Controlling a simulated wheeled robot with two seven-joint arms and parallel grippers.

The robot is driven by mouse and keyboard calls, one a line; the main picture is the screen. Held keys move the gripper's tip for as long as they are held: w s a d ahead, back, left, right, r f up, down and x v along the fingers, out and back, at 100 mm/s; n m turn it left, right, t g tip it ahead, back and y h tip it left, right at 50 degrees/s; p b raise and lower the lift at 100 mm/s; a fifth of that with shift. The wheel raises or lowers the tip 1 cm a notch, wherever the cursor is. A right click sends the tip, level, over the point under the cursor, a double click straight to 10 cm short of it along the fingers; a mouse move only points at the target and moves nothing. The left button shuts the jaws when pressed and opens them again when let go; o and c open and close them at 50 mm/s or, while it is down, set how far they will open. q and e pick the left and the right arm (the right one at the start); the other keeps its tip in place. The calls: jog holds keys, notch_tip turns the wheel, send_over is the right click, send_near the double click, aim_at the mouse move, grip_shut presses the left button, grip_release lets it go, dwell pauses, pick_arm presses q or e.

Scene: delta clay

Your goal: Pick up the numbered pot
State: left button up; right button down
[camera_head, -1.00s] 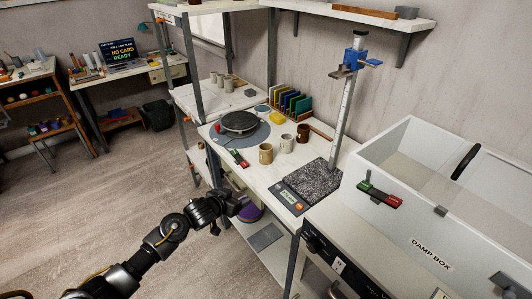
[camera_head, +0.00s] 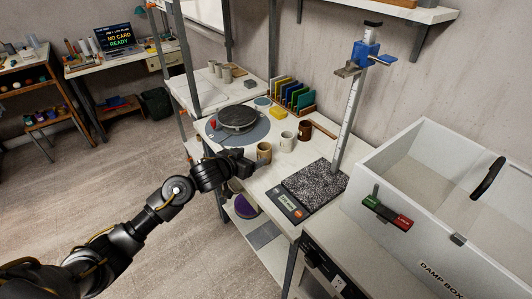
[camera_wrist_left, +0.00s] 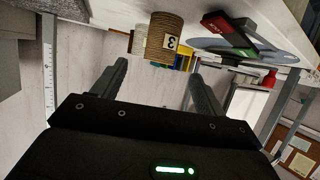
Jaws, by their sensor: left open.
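The numbered pot is a tan, ribbed cup (camera_head: 264,151) near the front edge of the white bench. In the left wrist view, which is upside down, the pot (camera_wrist_left: 165,38) shows a pale tag with a 3. My left gripper (camera_head: 246,163) is at the bench's front edge, just left of the pot and close to it. Its fingers (camera_wrist_left: 158,72) are open and empty, and the pot appears beyond their tips, apart from them. A white cup (camera_head: 286,141) and a dark brown cup (camera_head: 304,131) stand behind the pot. My right gripper is not in view.
A round turntable (camera_head: 238,118) is at the back left of the bench. A speckled slab on a scale (camera_head: 314,184) with a tall measuring post (camera_head: 347,125) stands to the right. A red and green bar (camera_wrist_left: 232,28) lies near the pot. The damp box (camera_head: 440,185) is far right.

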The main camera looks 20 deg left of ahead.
aim_at(264, 148)
pick_arm(q)
jog(key=x, duration=0.3)
jog(key=shift+w+a+f, duration=0.1)
jog(key=shift+w+a, duration=0.05)
jog(key=shift+w, duration=0.1)
jog(key=shift+w+f, duration=0.15)
jog(key=shift+w, duration=0.25)
jog(key=shift+w+d+p, duration=0.3)
jog(key=shift+p, duration=0.05)
jog(key=x, duration=0.4)
jog(key=shift+w+d+r+p, duration=0.2)
jog(key=shift+w+r+p, duration=0.05)
jog(key=shift+p, duration=0.15)
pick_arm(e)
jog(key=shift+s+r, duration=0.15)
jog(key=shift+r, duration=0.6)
pick_arm(q)
jog(key=c, duration=1.1)
